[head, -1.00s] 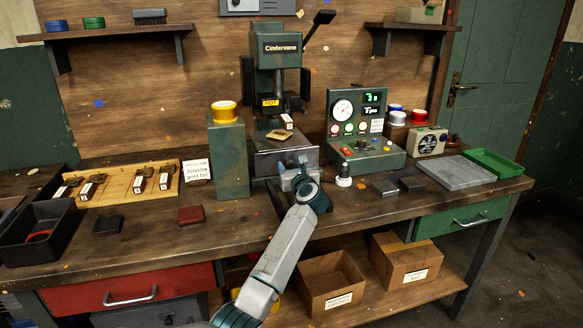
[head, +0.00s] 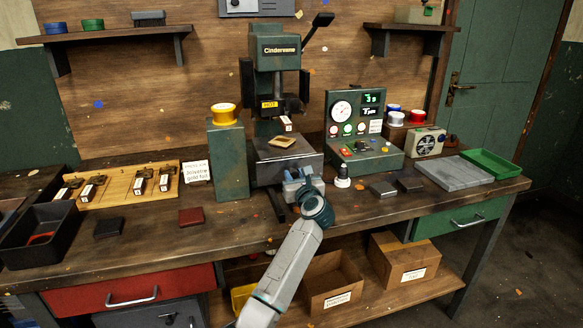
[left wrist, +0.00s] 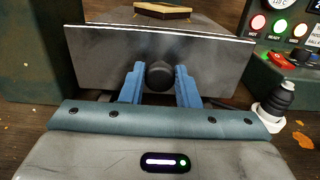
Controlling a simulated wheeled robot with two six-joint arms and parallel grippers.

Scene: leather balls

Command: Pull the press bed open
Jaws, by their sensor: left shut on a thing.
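The press bed (head: 264,172) is a grey metal slide with an upright front plate, at the foot of the green Cindervane press (head: 275,50). A tan and dark flat piece (head: 283,142) lies on top of the bed. In the left wrist view the bed's front plate (left wrist: 100,62) fills the upper middle, with a round dark knob (left wrist: 159,75) at its centre. My left gripper (head: 302,178) is at the front plate; its blue fingers (left wrist: 160,88) are shut on the knob, one on each side. My right gripper is not in view.
A control box (head: 362,150) and a black-and-white knobbed stamp (head: 343,176) stand to the right. The bench top (head: 240,222) in front of the bed is mostly clear.

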